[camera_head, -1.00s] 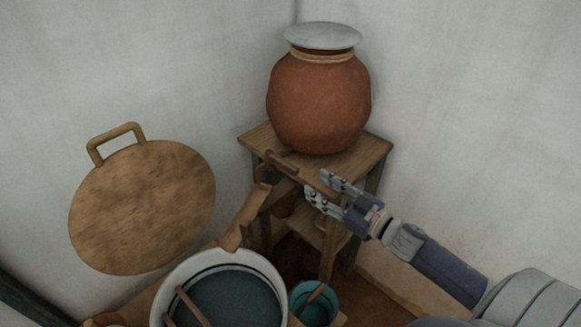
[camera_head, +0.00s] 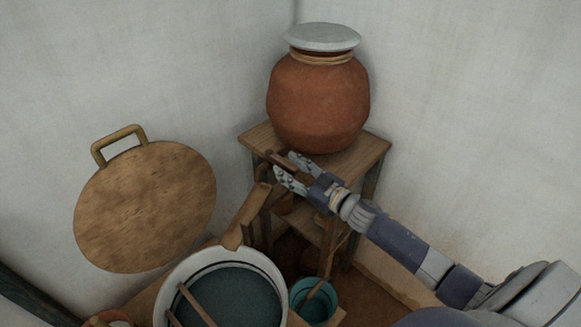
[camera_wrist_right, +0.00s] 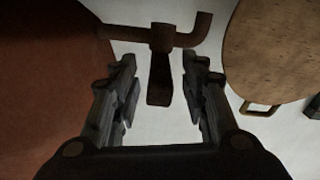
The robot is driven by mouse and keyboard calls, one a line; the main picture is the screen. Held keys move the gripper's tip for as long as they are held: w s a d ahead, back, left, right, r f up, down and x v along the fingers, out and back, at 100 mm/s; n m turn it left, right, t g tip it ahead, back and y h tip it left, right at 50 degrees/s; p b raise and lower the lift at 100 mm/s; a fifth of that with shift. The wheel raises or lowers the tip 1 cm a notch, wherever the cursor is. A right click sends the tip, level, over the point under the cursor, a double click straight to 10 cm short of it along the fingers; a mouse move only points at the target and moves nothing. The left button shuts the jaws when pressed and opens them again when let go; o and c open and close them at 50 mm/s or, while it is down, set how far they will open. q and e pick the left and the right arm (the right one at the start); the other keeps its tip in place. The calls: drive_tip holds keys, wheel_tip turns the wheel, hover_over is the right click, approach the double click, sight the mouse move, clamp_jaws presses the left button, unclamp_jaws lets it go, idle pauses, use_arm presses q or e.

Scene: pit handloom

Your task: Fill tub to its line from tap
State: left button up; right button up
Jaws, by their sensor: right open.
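The tub (camera_head: 272,262) is round and white-rimmed, at the bottom of the head view. It has dark liquid inside and a dark ring on its inner wall below the rim; its front is cut off. The tap (camera_wrist_right: 160,38) is a brown pipe with a bent spout and a flat lever (camera_wrist_right: 159,80). It comes from the red clay pot (camera_head: 318,100). My right gripper (camera_head: 284,165) is open at the tap. In the right wrist view the lever lies between the fingers, with gaps on both sides. My left gripper is out of view.
A wooden chute (camera_head: 246,215) slopes to the tub rim. The pot stands on a wooden stand (camera_head: 365,152). A round wooden lid (camera_head: 145,205) leans at the left. A teal bucket (camera_head: 330,296) stands right of the tub. White walls close the corner.

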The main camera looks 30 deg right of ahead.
drive_tip(key=shift+w, duration=0.1)
clamp_jaws()
drive_tip(key=shift+a, duration=0.15)
